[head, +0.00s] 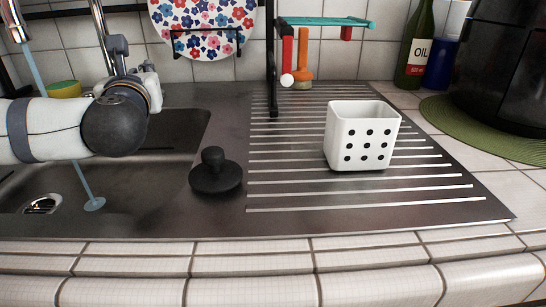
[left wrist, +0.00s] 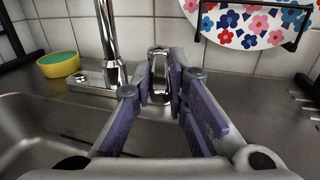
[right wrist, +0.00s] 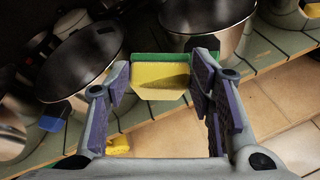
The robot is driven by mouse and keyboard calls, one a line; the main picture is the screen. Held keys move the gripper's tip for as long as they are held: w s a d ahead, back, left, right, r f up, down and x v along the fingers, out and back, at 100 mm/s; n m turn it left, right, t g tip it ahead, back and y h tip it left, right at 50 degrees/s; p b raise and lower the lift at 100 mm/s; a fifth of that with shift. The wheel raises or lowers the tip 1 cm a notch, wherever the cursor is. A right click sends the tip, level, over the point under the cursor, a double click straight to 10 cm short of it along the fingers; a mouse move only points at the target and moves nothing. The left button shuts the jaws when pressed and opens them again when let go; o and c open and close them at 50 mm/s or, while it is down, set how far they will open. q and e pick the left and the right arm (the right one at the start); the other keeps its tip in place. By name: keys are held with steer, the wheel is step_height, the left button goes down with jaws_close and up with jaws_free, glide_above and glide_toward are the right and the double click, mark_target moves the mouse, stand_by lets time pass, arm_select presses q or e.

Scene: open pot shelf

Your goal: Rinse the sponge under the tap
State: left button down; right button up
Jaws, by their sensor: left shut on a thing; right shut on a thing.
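My left gripper (left wrist: 162,88) is shut on the chrome tap lever (left wrist: 158,62), beside the upright tap column (left wrist: 108,40). In the head view my left wrist hides most of that grip. The tap spout (head: 14,20) is at the top left, and a blue stream of water (head: 88,185) runs down into the steel sink (head: 130,185). My right gripper (right wrist: 160,82) is shut on a yellow sponge (right wrist: 160,80) with a green side. It is in front of a shelf of pots, away from the sink, and out of the head view.
A black plug (head: 215,175) stands beside the basin. A white dotted holder (head: 362,138) stands on the drainboard (head: 280,190). An oil bottle (head: 417,50) and a dark appliance (head: 505,60) are at right. Metal pots (right wrist: 205,25) stand close behind the sponge on the shelf.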

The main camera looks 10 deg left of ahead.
arm_select(q)
steer(key=c, duration=1.6)
jaws_free()
steer(key=shift+w, duration=0.1)
steer(key=shift+o, duration=0.2)
steer(key=v, duration=1.2)
